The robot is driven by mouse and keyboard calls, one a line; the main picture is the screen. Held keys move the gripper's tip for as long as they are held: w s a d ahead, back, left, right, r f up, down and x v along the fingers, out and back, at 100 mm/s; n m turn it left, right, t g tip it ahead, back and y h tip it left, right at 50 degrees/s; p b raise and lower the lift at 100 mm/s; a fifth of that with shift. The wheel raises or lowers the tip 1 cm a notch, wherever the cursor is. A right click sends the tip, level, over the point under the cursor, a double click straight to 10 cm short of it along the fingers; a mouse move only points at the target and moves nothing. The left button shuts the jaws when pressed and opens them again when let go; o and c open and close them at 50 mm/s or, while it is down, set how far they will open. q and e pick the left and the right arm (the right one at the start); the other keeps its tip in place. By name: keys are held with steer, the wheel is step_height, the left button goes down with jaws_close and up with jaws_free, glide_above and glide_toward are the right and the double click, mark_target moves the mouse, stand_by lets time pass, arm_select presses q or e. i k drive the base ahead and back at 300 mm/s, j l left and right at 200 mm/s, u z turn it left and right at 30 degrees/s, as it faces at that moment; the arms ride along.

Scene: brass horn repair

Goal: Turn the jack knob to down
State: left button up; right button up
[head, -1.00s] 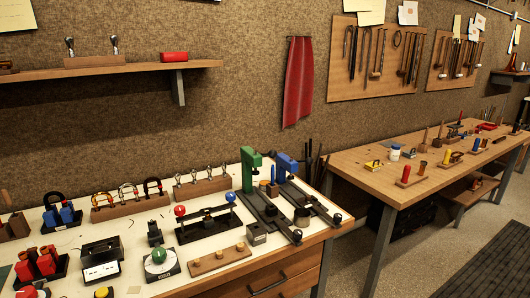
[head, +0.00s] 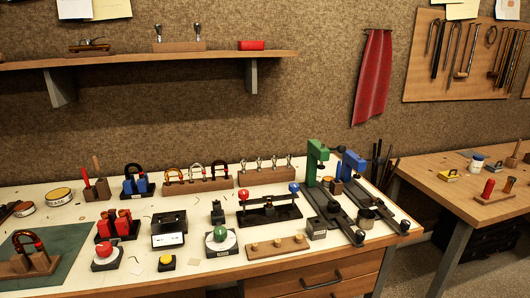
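No label I can read marks the jack knob. A green round knob (head: 220,234) sits on a pale dial with a dark base at the front middle of the white-topped bench (head: 330,254). A rack with a red ball knob (head: 243,195) and a blue ball knob (head: 293,187) stands behind it to the right. A small black upright device (head: 217,212) stands just behind the green knob. I cannot tell which of these is the jack knob or how it is set. Neither of my grippers is in view.
A red button box (head: 106,254) and a yellow button box (head: 167,262) stand left of the green knob. A green press (head: 315,158) and a blue press (head: 351,163) stand at the bench's right end. A wall shelf (head: 200,59) hangs above. A second table (head: 450,170) stands right.

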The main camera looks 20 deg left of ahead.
mark_target(104, 250)
steer(key=u, duration=1.7)
